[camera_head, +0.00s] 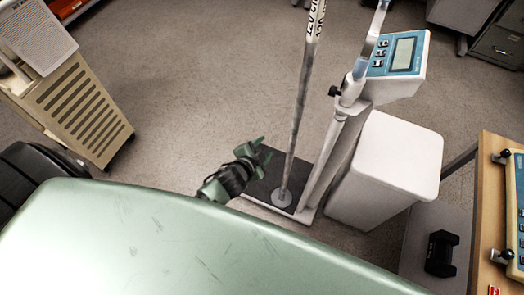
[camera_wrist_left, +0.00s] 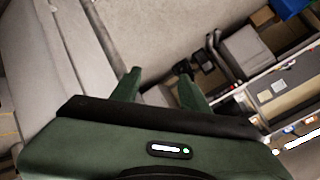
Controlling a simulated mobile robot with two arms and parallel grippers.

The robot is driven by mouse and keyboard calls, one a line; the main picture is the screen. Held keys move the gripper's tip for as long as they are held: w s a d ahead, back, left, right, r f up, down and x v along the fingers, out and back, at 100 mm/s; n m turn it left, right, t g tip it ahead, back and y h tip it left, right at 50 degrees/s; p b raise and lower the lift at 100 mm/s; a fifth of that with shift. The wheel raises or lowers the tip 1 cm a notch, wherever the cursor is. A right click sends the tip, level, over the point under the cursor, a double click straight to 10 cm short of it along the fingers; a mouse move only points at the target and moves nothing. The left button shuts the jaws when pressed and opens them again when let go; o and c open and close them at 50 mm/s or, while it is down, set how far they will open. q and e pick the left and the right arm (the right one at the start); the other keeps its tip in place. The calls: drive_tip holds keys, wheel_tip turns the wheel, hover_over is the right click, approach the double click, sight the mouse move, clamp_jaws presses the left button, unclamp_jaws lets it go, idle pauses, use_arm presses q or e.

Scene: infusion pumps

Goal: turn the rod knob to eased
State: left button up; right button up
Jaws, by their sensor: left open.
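A small black knob (camera_head: 334,91) sticks out to the left from the collar on the light grey rod (camera_head: 318,172) of a scale, just below its display head (camera_head: 402,52). I take this for the rod knob; its setting is too small to read. My left gripper (camera_head: 262,149) is open and empty, low and to the left of the knob in the head view, well apart from it. In the left wrist view its two green fingers (camera_wrist_left: 160,88) are spread with nothing held between them. I cannot make out the knob for certain there. My right gripper is not in view.
A speckled pole (camera_head: 298,110) stands between my left gripper and the rod, on a round foot (camera_head: 281,197) over the dark scale platform (camera_head: 262,180). A white bin (camera_head: 388,160) is right of the rod. A wooden table (camera_head: 487,215) holds a blue-panelled device (camera_head: 519,215).

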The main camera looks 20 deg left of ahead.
use_arm(q)
drive_tip(key=shift+s+f, duration=0.3)
drive_tip(key=shift+f, duration=0.25)
